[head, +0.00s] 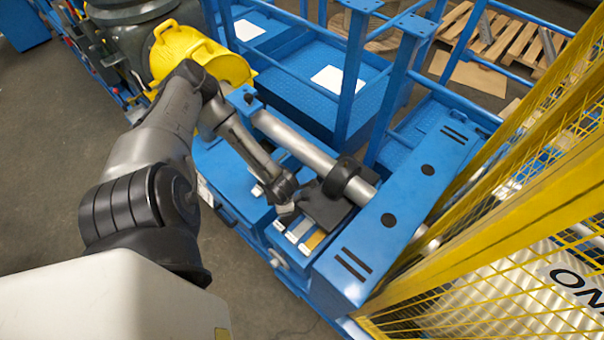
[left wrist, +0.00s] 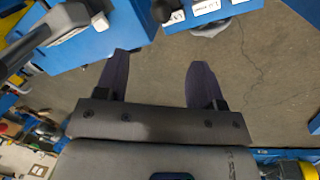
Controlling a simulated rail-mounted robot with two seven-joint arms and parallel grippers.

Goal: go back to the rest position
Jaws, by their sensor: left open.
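My left arm comes in from the left in the head view, bends at the elbow and reaches down over the blue machine (head: 372,240). Its wrist is near a dark block and a grey cylinder on the machine; the fingers cannot be made out clearly there. In the left wrist view my left gripper (left wrist: 160,59) is open, its two dark fingers spread apart. Nothing is between them; bare grey floor shows behind. My right gripper is in neither view.
A yellow fence (head: 500,215) stands at the right. A grey cylinder (head: 300,144) lies along the machine. A yellow part (head: 196,52) is behind my elbow. Blue boxes with labels (left wrist: 222,12) show at the top of the left wrist view. Open floor (head: 50,165) is at the left.

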